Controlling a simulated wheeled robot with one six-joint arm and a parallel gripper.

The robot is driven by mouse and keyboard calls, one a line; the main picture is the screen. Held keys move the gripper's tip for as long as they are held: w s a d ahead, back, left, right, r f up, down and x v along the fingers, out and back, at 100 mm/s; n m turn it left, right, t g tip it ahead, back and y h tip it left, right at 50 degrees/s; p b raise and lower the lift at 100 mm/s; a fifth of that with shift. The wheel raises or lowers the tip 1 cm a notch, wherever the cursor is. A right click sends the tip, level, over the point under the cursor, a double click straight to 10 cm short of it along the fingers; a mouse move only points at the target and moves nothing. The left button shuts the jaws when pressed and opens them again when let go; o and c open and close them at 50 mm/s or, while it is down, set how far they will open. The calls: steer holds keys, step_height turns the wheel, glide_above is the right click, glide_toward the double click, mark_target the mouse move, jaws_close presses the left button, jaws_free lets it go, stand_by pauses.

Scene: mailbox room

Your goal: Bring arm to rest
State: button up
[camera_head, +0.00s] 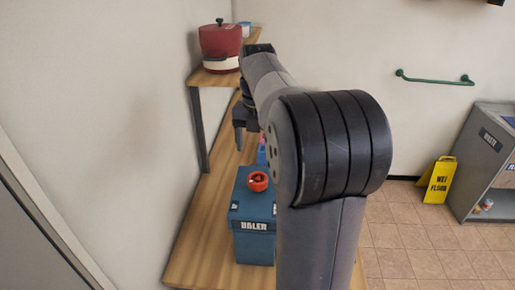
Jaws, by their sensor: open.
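My arm stretches up the middle of the view and bends to the left over the wooden bench. My gripper (241,138) hangs beyond the arm's elbow, above the bench. It is open and partly hidden by my arm, and I see nothing held between its fingers. A blue box with a "BALER" label (254,224) stands below and nearer than the gripper, with an orange-red ring-shaped knob (258,181) on its top.
The wooden bench (196,235) runs along the left wall. A red and white pot (220,47) stands on a raised shelf at its far end. A yellow wet-floor sign (440,180) stands by a grey cabinet (480,165) at right. Tiled floor between is clear.

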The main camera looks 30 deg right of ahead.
mark_target(257, 177)
step_height(257, 177, down, 11)
steer(key=shift+r+p, duration=0.15)
steer(key=shift+p, duration=0.65)
